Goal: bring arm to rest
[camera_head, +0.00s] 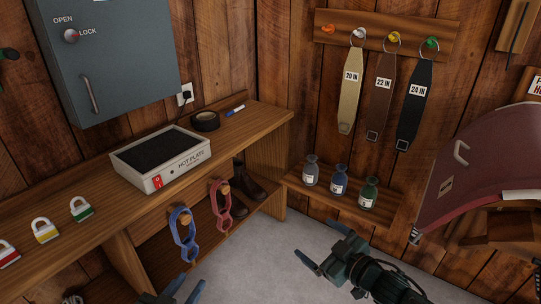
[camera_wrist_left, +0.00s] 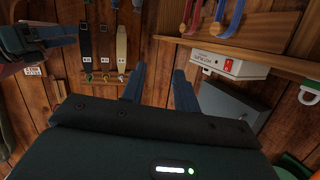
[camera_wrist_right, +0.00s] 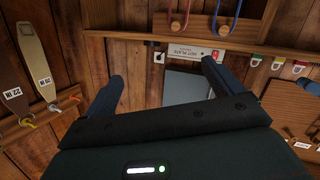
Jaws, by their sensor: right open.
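My left gripper (camera_head: 170,292) shows only its finger ends at the bottom edge of the head view, in front of the bench. In the left wrist view its two fingers (camera_wrist_left: 159,70) stand apart with nothing between them. My right gripper (camera_head: 322,246) is over the grey floor, right of the bench and in front of the bottle shelf. In the right wrist view its fingers (camera_wrist_right: 162,70) are wide apart and empty. Neither gripper visibly touches anything.
The wooden bench (camera_head: 70,193) holds a hot plate (camera_head: 163,172), black tape (camera_head: 205,121) and padlocks. Blue (camera_head: 183,235) and pink (camera_head: 221,206) straps hang at its front. Several bottles stand on a low shelf (camera_head: 330,206). A maroon saddle-like piece (camera_head: 470,170) juts in right. Floor (camera_head: 265,265) between is clear.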

